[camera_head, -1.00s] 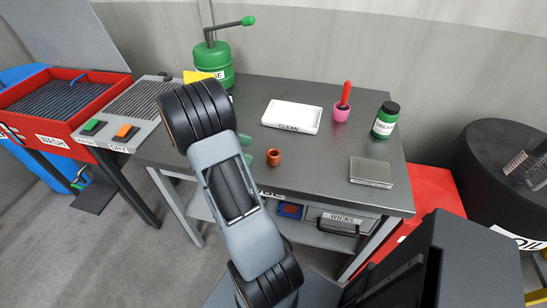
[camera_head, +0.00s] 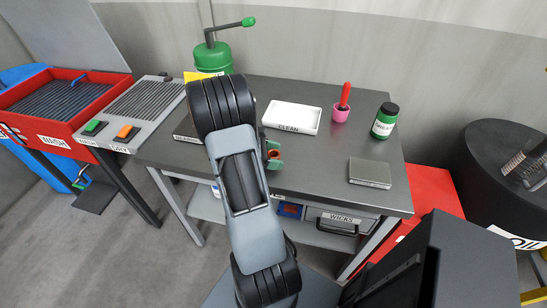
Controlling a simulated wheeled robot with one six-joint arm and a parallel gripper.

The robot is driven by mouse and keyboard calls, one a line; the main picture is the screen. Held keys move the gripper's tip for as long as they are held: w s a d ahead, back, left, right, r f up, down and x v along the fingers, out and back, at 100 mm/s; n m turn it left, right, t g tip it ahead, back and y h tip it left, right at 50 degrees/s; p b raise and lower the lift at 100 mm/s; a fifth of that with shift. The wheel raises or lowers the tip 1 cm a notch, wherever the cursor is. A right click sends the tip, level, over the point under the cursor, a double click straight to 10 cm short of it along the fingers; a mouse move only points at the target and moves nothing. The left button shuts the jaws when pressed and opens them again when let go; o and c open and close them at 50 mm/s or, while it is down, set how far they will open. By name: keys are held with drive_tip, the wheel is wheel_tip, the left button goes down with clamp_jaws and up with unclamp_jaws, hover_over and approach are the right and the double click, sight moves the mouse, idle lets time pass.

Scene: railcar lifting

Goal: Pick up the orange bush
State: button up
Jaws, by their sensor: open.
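The orange bush (camera_head: 273,154) is a small copper-orange ring on the grey workbench (camera_head: 320,180), left of centre. It is partly hidden by my gripper and arm. My gripper (camera_head: 274,155) has green fingers, one on the far side and one on the near side of the bush. The fingers are open around it. I cannot tell whether either finger touches it. My arm hides the rest of the gripper.
A white tray marked CLEAN (camera_head: 292,117) lies behind the bush. A pink cup with a red-handled tool (camera_head: 341,112), a green jar (camera_head: 385,121) and a flat grey block (camera_head: 370,173) stand to the right. A green pump can (camera_head: 213,57) stands at the back left.

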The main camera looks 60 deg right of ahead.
drive_tip(key=shift+c, duration=0.4)
drive_tip(key=c, duration=1.2)
drive_tip(key=shift+o, duration=0.2)
drive_tip(key=shift+r, duration=0.1)
